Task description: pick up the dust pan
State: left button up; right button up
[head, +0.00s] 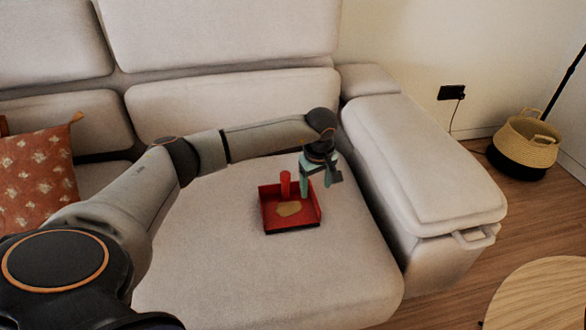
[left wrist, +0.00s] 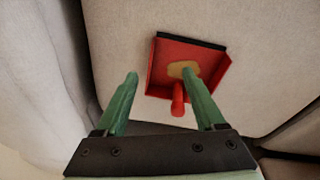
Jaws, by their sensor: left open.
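The red dust pan (head: 307,217) lies on the sofa's seat cushion, with a tan patch on its floor and its red handle (head: 285,184) standing up at the back. In the left wrist view the dust pan (left wrist: 202,53) shows a dark front lip, and its handle (left wrist: 178,100) points toward the gripper. My left gripper (head: 316,195) is above the pan's back right part, fingers pointing down. In the left wrist view its green fingers (left wrist: 160,76) are spread and empty, with the handle between them, nearer the right finger. Whether a finger touches the pan cannot be told. My right gripper is not seen.
The sofa armrest (head: 425,165) rises to the right of the pan, and the backrest (head: 235,100) stands behind. An orange patterned pillow (head: 38,182) leans at the left. A basket (head: 524,145) and a round wooden table (head: 540,296) are on the right. The seat's front is clear.

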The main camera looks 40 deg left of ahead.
pick_arm(q)
jog(key=w+a+r+y, duration=0.1)
jog(key=a+r+y, duration=0.25)
jog(key=a, duration=0.55)
jog(key=b, duration=0.3)
send_over(286, 174)
jog(key=s+d, duration=0.1)
jog(key=d, duration=0.1)
jog(key=shift+h, duration=0.25)
notch_tip(286, 174, down, 5)
jog(key=shift+d+f, duration=0.1)
jog(key=shift+a+f, duration=0.25)
jog(key=shift+f, duration=0.25)
jog(key=b+x, duration=0.3)
jog(key=x, duration=0.2)
jog(key=shift+w+a, duration=0.15)
jog(key=shift+w, duration=0.05)
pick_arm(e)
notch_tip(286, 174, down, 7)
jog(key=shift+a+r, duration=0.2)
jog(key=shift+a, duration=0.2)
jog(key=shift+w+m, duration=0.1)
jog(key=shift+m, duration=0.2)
pick_arm(q)
jog(key=shift+r, duration=0.1)
grip_shut()
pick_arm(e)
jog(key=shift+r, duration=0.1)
